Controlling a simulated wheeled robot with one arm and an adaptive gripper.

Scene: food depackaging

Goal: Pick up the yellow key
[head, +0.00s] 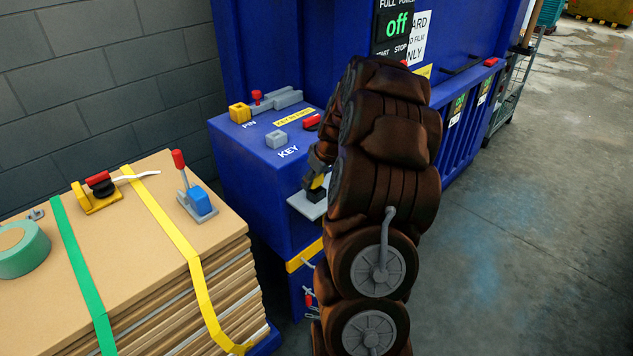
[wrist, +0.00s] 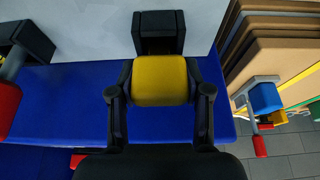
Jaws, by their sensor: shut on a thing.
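The yellow key (wrist: 160,82) sits between the two black fingers of my gripper (wrist: 160,95) in the wrist view, with the fingers touching its sides. A black block (wrist: 158,33) shows just beyond it; I cannot tell whether it is joined to the key. In the head view my gripper (head: 318,179) is at the front of the blue box marked KEY, low over a pale grey plate (head: 308,204). A bit of yellow shows there, but my arm hides most of the grip. I cannot tell whether the key is clear of the plate.
The blue box (head: 250,165) carries a yellow block (head: 239,113), a grey block (head: 276,139) and red-handled parts. A cardboard stack (head: 150,230) with straps, a green tape roll (head: 22,250) and clamp tools stands at left. Open floor (head: 520,230) lies at right.

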